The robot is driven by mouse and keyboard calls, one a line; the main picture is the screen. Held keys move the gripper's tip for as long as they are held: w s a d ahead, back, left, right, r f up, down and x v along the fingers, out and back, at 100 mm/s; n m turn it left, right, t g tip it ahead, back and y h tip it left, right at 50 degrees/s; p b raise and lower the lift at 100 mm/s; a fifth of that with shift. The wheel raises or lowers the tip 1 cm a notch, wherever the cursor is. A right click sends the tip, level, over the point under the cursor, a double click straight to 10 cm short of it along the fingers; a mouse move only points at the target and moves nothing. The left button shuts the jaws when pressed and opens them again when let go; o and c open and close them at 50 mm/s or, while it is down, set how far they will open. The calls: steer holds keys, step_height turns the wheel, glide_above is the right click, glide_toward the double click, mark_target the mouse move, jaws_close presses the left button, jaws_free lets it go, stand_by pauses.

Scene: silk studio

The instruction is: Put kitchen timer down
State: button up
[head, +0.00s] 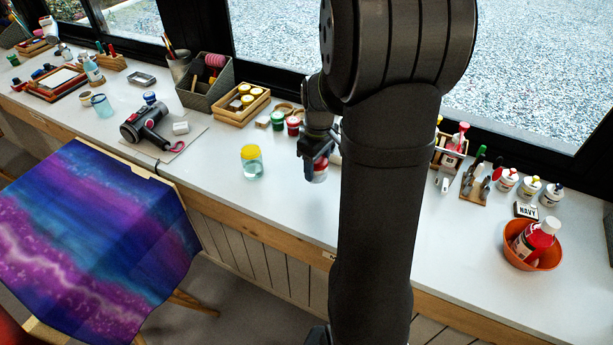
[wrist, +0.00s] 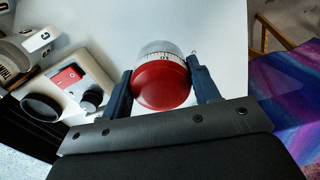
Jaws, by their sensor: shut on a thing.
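The kitchen timer (wrist: 160,84) is round, with a red body and a pale top with a dial scale. My gripper (wrist: 160,86) is shut on it, one finger on each side, in the wrist view. In the head view the timer (head: 320,168) shows at the tip of my gripper (head: 318,160), over or at the white counter (head: 285,195), right of a jar. My arm hides part of this area. I cannot tell whether the timer touches the counter.
A jar with a yellow lid (head: 251,161) stands left of my gripper. Red and green lidded pots (head: 285,122) and a wooden tray (head: 240,104) stand behind. An orange bowl with a bottle (head: 533,245) is at the right. The counter's front strip beside the jar is clear.

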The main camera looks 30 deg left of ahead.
steer(key=a+f, duration=0.1)
steer(key=a, duration=0.2)
steer(key=shift+s+f, duration=0.1)
steer(key=shift+f, duration=2.3)
steer(key=o, duration=1.1)
steer(key=shift+f, duration=0.15)
step_height(320, 180, up, 12)
steer(key=shift+r, duration=0.2)
steer(key=shift+f, duration=0.1)
